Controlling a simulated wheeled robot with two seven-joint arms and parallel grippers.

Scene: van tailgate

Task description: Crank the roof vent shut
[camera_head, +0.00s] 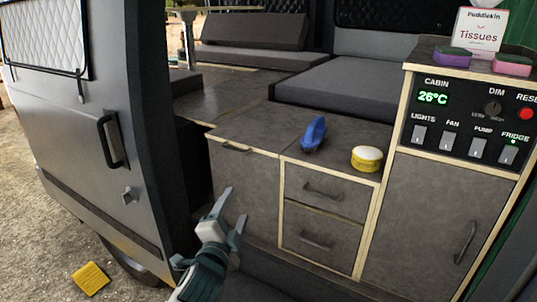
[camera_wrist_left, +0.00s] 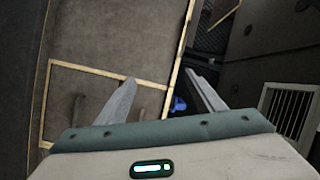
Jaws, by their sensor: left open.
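The roof vent and its crank show in neither view. My left gripper (camera_head: 232,207) is open and empty, with its fingers pointing up, in front of the grey cabinet below the counter. In the left wrist view my left gripper (camera_wrist_left: 160,78) shows both fingers spread apart with nothing between them but background. My right gripper is out of view.
A blue brush (camera_head: 314,133) and a yellow-and-white round tin (camera_head: 366,158) stand on the counter (camera_head: 265,125). A control panel (camera_head: 466,122) with switches is at the right. Sponges (camera_head: 453,57) and a tissue box (camera_head: 480,32) sit above it. The open van door (camera_head: 85,130) stands left. A yellow block (camera_head: 90,278) lies on the ground.

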